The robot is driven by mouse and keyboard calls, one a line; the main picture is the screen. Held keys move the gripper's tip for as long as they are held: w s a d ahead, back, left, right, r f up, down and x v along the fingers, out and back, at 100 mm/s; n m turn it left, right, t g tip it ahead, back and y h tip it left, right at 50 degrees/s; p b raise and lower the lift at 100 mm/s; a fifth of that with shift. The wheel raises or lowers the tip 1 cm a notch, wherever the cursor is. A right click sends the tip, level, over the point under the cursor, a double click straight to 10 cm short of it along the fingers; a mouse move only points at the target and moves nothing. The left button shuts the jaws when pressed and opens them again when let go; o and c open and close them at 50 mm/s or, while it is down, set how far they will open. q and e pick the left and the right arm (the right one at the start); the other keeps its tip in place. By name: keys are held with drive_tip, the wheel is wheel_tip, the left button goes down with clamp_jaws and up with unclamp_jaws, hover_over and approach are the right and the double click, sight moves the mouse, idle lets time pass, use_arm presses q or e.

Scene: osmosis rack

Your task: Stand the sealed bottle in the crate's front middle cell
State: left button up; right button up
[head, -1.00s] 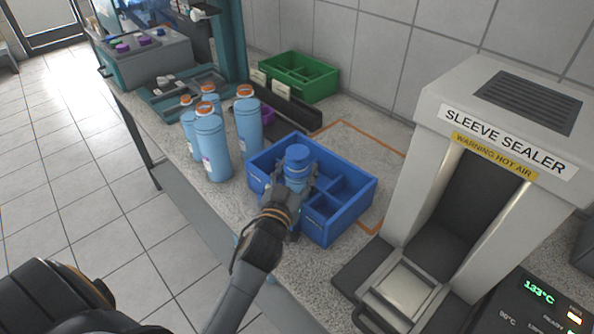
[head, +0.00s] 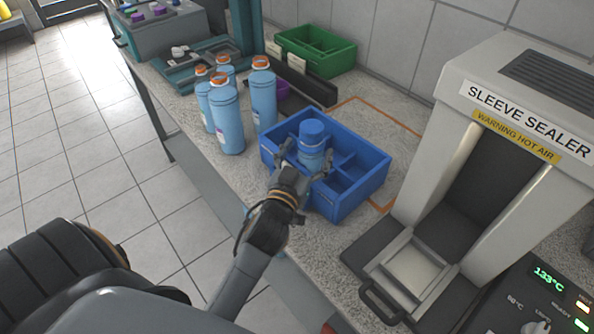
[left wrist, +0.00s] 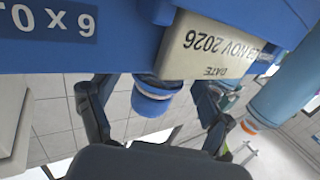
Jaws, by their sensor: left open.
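The sealed bottle (head: 312,146), light blue with a darker blue cap, stands upright in the blue crate (head: 362,203), close to its front wall. My arm and the wall hide its base, so I cannot fully tell its cell. My left gripper (head: 305,157) is open, with its fingers spread on either side of the bottle and its wrist outside the front wall. In the left wrist view the blue cap (left wrist: 153,106) shows between the parted fingers (left wrist: 152,108), apart from both. The crate's labelled wall (left wrist: 120,52) fills the top. My right gripper is out of view.
Several blue bottles with orange-ringed necks (head: 227,122) stand left of the crate. A green crate (head: 318,52) is at the back by the wall. The sleeve sealer (head: 519,130) stands at right, its tray (head: 410,265) near the crate. A cream date tag (left wrist: 205,50) hangs close to the gripper.

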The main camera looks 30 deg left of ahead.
use_arm(q)
drive_tip(key=s+d+b, duration=0.1)
drive_tip(key=s, duration=0.8)
drive_tip(key=shift+s+d+b, duration=0.3)
drive_tip(key=shift+d, duration=0.1)
